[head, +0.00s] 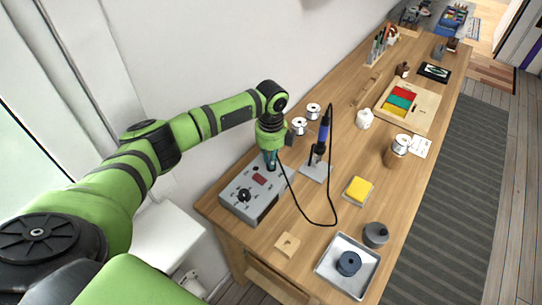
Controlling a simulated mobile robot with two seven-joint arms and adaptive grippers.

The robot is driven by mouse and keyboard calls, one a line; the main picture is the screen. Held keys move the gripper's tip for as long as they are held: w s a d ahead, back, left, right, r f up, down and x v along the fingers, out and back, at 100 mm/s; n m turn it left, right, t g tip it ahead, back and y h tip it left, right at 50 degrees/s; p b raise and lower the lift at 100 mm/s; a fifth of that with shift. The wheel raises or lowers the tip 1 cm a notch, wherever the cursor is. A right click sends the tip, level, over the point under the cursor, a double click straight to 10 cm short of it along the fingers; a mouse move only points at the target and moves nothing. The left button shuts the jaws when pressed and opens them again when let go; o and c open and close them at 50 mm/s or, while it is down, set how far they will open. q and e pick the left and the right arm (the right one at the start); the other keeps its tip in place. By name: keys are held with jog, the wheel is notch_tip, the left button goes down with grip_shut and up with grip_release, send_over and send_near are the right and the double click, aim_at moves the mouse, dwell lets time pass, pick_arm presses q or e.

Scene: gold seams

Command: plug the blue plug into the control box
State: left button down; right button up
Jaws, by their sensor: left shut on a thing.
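The grey control box (246,204) stands at the near left of the bench, with a dark knob and a small red display on top. My left gripper (270,163) points down over the far end of the box, close to its top. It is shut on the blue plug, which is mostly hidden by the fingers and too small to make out. A black cable (300,208) runs from the fingertips, loops over the bench and rises to the blue-handled soldering iron (323,131) in its stand. I cannot tell whether the plug touches the box. My right gripper is not in view.
The iron's stand (314,172) is right of the box. A yellow sponge (358,190), a grey cup (375,235), a metal tray (331,271) with a dark spool and a small wooden block (287,245) lie nearer. Solder spools (299,126) stand by the wall.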

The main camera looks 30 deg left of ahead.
pick_arm(q)
jog(key=c, duration=1.1)
grip_release()
jog(key=o, duration=0.5)
jog(key=shift+c, duration=0.2)
jog(key=shift+r, duration=0.1)
notch_tip(320, 180, up, 7)
jog(key=p, duration=0.7)
